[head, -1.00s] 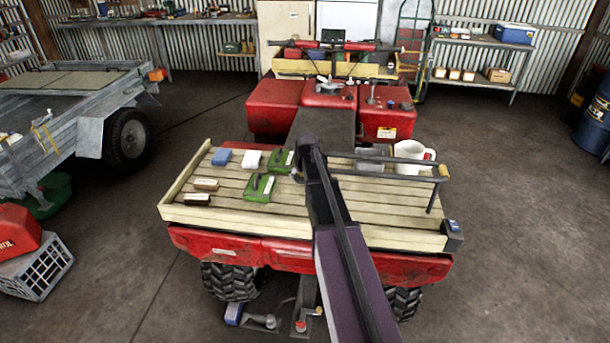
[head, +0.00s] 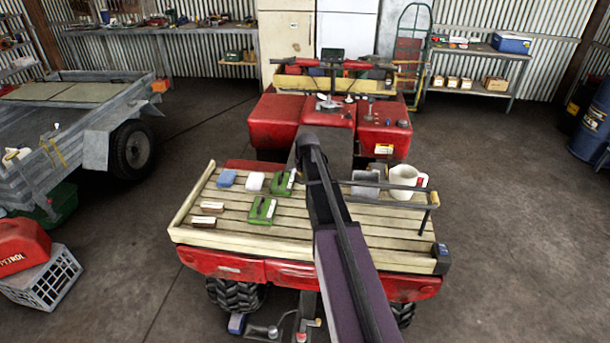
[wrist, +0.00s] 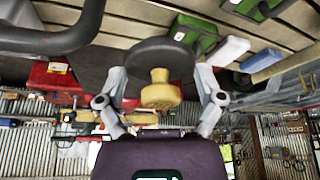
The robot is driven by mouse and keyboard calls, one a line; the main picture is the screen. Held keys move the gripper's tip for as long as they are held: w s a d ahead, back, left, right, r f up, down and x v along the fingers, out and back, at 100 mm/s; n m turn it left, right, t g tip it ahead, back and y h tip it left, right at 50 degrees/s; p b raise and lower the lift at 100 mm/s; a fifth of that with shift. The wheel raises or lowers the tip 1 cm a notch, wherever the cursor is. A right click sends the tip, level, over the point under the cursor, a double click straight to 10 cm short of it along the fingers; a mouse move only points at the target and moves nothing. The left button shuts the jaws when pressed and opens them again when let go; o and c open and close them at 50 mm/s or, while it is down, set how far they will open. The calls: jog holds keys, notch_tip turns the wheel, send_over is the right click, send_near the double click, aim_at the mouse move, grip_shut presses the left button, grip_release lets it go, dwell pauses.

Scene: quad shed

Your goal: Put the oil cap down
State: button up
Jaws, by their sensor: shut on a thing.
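In the wrist view, my gripper (wrist: 161,78) is shut on the oil cap (wrist: 159,96), which shows as a wide dark disc with a yellow knob towards the camera. One finger is on each side of the disc. The slatted wooden deck of the quad shows beyond it; whether the cap touches anything is unclear. In the head view, my arm reaches over the wooden deck (head: 228,238), and my gripper and the cap are hidden behind it.
A grey container (head: 365,184) and a white jug (head: 407,182) stand right, near a dark rail.

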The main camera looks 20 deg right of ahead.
jog(key=shift+r+p, duration=1.9)
jog(key=shift+r, duration=0.4)
jog(key=shift+w+f+b, duration=0.1)
jog(key=shift+f+b, duration=0.6)
jog(key=shift+f, duration=0.05)
jog(key=shift+r, duration=0.1)
jog(key=shift+d, duration=0.1)
